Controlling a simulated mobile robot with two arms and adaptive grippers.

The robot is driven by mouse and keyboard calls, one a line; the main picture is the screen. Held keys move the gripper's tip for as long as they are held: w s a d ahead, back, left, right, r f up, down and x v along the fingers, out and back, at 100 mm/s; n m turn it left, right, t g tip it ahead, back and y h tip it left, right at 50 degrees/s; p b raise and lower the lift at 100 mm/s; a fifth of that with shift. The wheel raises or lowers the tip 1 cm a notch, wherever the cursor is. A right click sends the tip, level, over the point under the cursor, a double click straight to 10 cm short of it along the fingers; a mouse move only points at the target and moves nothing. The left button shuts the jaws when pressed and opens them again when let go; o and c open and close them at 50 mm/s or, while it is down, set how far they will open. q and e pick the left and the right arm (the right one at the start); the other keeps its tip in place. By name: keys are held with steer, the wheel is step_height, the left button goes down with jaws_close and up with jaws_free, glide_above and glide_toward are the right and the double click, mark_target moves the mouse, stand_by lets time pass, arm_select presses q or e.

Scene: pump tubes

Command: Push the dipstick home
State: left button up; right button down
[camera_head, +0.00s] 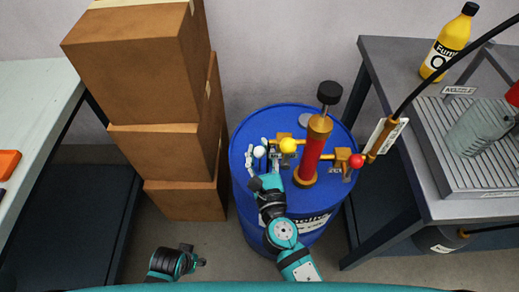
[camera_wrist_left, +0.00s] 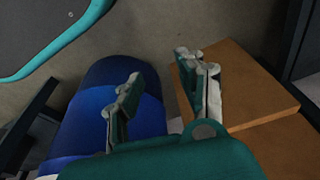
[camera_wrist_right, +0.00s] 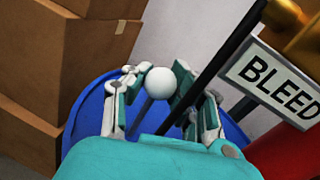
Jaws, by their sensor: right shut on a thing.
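The dipstick shows as a white ball knob (camera_head: 259,152) at the left of the blue drum (camera_head: 240,190). In the right wrist view the knob (camera_wrist_right: 159,83) stands on a thin grey rod, between my right gripper's fingers. My right gripper (camera_head: 262,162) is shut on the dipstick; the fingers lie on either side of it, above the drum's lid. How far the rod stands out is hard to tell, as its lower end is hidden by the gripper. My left gripper (camera_head: 196,262) is low at the bottom left, away from the drum; its fingers (camera_wrist_left: 162,95) are apart and empty.
On the drum stands a red and brass pump (camera_head: 313,145) with a black knob, a yellow ball (camera_head: 288,146) and a red ball (camera_head: 357,161). A BLEED sign (camera_wrist_right: 275,80) is close to the right gripper. Stacked boxes (camera_head: 165,115) stand left; a grey bench (camera_head: 425,195) stands right.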

arm_select(q)
steer(key=shift+w+r, duration=0.1)
steer(key=shift+r, duration=0.6)
arm_select(e)
steer(key=shift+s+f, duration=0.1)
steer(key=shift+f, duration=0.4)
steer(key=c, duration=1.5)
jaws_free()
steer(key=shift+f, duration=0.1)
steer(key=o, duration=0.5)
steer(key=shift+r, duration=0.2)
steer(key=s, duration=0.4)
steer(key=s+d, duration=0.1)
steer(key=s, duration=0.3)
steer(key=s+d, duration=0.1)
steer(key=s, duration=0.3)
steer(key=shift+d, duration=0.2)
